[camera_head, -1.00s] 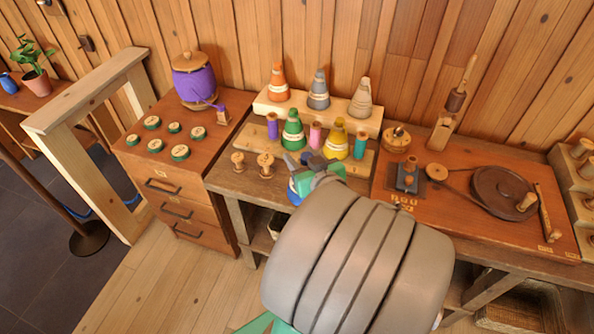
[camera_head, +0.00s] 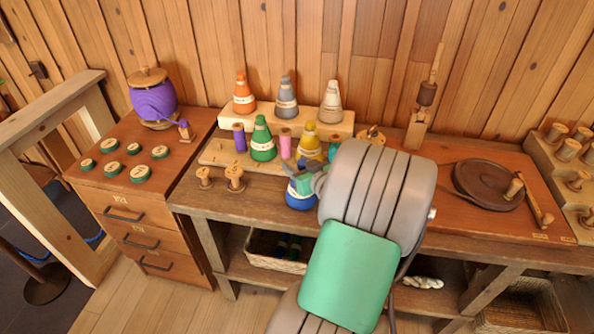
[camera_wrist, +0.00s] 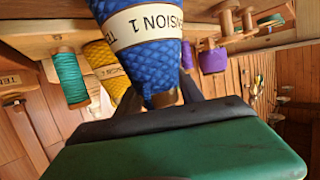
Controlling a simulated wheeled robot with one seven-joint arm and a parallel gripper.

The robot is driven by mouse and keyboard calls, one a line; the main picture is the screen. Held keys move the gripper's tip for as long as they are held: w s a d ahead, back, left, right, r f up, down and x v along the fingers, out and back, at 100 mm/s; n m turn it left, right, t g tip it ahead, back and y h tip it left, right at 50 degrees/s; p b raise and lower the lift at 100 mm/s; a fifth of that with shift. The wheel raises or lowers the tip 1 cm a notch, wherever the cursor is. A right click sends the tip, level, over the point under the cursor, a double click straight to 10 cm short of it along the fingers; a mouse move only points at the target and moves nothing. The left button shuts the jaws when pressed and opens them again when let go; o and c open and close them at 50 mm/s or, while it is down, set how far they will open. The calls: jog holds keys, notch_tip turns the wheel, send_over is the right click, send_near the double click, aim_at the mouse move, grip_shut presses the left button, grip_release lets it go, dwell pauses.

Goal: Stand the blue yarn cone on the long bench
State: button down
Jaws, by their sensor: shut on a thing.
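The blue yarn cone (camera_head: 301,197) appears upright over the front part of the long bench (camera_head: 262,204), right of two wooden spools. My gripper (camera_head: 303,178) is shut on its narrow top from above. In the wrist view the blue cone (camera_wrist: 150,50), with a white label band, fills the top middle, its brown tip between the dark fingers (camera_wrist: 160,96). The wrist picture looks turned over. I cannot tell whether the cone's base touches the bench top. My arm hides the bench to the right of the cone.
Behind the cone, a low rack holds a green cone (camera_head: 262,140), a yellow cone (camera_head: 310,142) and small spools. Orange, grey and pale cones stand on a higher step (camera_head: 265,115). Two wooden spools (camera_head: 235,180) stand left. A dark turntable (camera_head: 485,186) lies right.

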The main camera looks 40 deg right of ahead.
jog(key=shift+r, duration=0.1)
jog(key=shift+f, duration=0.2)
jog(key=c, duration=0.7)
grip_release()
